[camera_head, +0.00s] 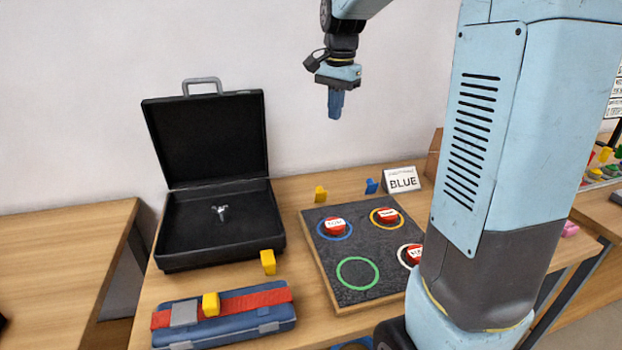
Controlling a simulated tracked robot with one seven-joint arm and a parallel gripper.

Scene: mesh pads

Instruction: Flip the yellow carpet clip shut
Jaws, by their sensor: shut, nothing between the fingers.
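A dark grey carpet-like pad (325,268) with coloured rings lies in a wooden frame on the table. A second yellow piece (268,262) stands left of the pad, by the case's front corner. A third yellow piece (211,304) sits on a red strap. I cannot tell for certain which is the carpet clip. My gripper (336,116) is shut and empty, pointing down, high above the table's back edge and well clear of all of them.
An open black case (172,260) holds a small metal part (220,213). A blue box (258,331) with the red strap (260,299) lies in front. Red discs (335,227) lie on the pad.

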